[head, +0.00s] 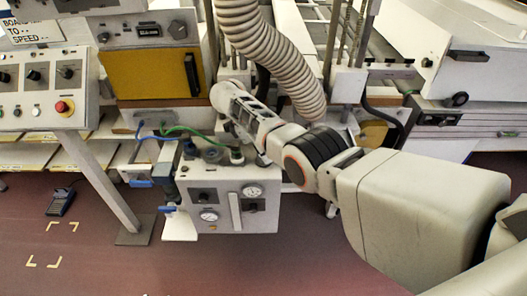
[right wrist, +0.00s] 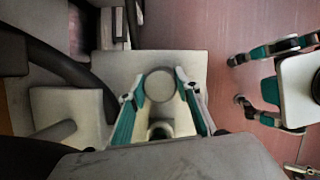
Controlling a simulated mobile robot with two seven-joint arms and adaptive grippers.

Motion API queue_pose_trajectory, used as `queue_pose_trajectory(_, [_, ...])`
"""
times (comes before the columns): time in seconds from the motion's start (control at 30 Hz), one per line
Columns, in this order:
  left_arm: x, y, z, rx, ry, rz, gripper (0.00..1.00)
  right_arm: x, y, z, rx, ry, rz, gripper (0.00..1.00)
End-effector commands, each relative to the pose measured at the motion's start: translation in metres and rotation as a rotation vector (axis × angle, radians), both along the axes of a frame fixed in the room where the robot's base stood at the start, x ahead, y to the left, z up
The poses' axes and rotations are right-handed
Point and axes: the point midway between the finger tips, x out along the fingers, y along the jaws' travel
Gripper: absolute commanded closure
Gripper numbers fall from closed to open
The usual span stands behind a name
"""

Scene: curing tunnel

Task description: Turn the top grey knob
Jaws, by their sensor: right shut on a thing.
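The grey round knob (right wrist: 159,87) shows in the right wrist view, end-on, against a pale flat panel (right wrist: 185,62). My right gripper (right wrist: 159,84) has one teal-sided finger on each side of the knob and is shut on it. In the head view my right arm reaches to the top of a grey control box (head: 225,222); the fingertips are hard to make out there. My left gripper (right wrist: 237,79) shows at the right of the right wrist view, its fingers apart with nothing between them. It does not show in the head view.
The box's front has gauges (head: 253,190) and dark knobs. Blue and green hoses (head: 190,131) run to its top. A ribbed hose (head: 262,55) hangs close behind my right arm. A panel with a red button (head: 62,107) stands left. Floor (head: 110,270) in front is mostly clear.

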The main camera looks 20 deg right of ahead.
Motion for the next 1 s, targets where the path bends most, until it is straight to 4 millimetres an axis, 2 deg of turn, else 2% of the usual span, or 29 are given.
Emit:
queue_pose_trajectory(0.37, [0.000,0.004,0.000,0.011,-0.001,-0.009,0.64,0.000,0.000,0.000,0.000,0.000,-0.003,0.89])
queue_pose_trajectory(0.4, [0.000,0.004,0.000,0.011,-0.001,-0.009,0.64,0.000,0.000,0.000,0.000,0.000,-0.003,0.65])
queue_pose_trajectory(0.47, [0.000,0.004,0.000,0.010,-0.001,-0.008,0.64,0.000,0.000,0.000,0.000,0.000,-0.003,0.51])
queue_pose_trajectory(0.83, [-0.002,0.001,-0.002,0.001,0.005,0.002,0.64,0.000,0.001,0.002,0.001,-0.001,-0.003,0.51])
queue_pose_trajectory(1.0, [-0.002,0.001,-0.001,0.002,0.003,-0.001,0.64,0.001,0.009,0.019,0.003,-0.003,-0.001,0.51])
